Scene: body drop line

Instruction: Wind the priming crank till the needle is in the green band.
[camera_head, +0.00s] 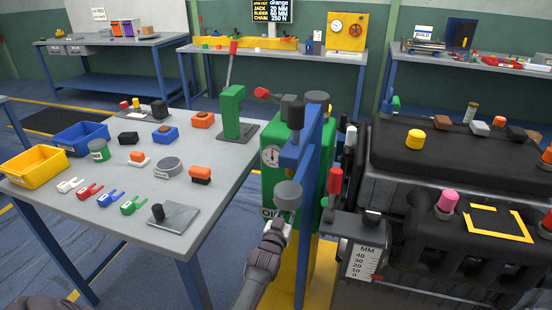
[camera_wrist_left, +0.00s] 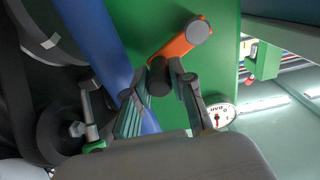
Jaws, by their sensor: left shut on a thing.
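My left gripper (camera_head: 277,229) is in front of the lower part of the green oil cabinet (camera_head: 262,190) in the head view. In the left wrist view, the gripper (camera_wrist_left: 158,74) is shut on the dark knob (camera_wrist_left: 160,82) of the orange crank (camera_wrist_left: 182,40). The crank arm slants away from the knob against the green cabinet face; it does not show clearly in the head view. A round white gauge (camera_head: 270,156) is on the cabinet front, and it also shows in the left wrist view (camera_wrist_left: 216,117). Its green band and needle reading are too small to tell. My right gripper is not in view.
A blue post (camera_head: 313,175) stands close on the right of the gripper, with a grey cylinder (camera_head: 288,195) above it. A dark engine block (camera_head: 415,200) fills the right. A grey worktable (camera_head: 205,165) with bins and small parts stands left.

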